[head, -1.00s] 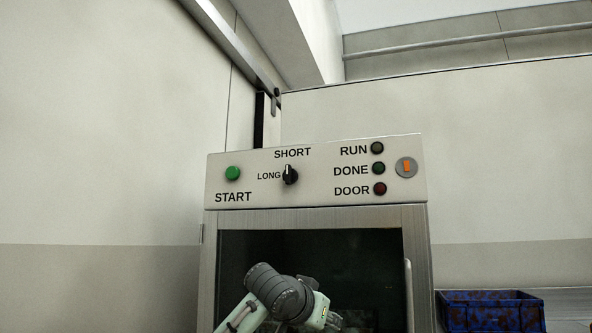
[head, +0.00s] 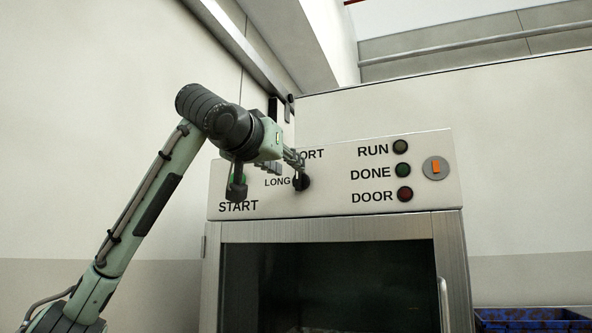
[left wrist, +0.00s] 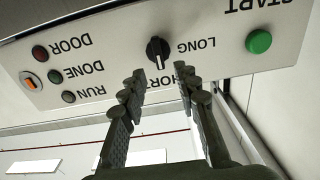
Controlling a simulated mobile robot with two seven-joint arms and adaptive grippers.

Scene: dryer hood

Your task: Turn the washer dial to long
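The washer dial is a black knob (head: 302,183) on the panel, between the LONG label (head: 277,183) and the partly covered SHORT label. It also shows in the left wrist view (left wrist: 157,49), which is upside down; its white mark points toward SHORT. My left gripper (head: 296,160) is in front of the panel by the dial and hides part of SHORT. In the left wrist view my left gripper (left wrist: 160,79) is open, its fingertips apart with the dial just beyond the gap between them. I cannot see contact. My right gripper is not in view.
A green start button (left wrist: 258,41) is beside the dial, partly behind my arm in the head view. RUN, DONE and DOOR lamps (head: 402,170) and an orange switch (head: 436,168) are on the right. The dark glass door (head: 330,280) is below. A blue crate (head: 530,320) is lower right.

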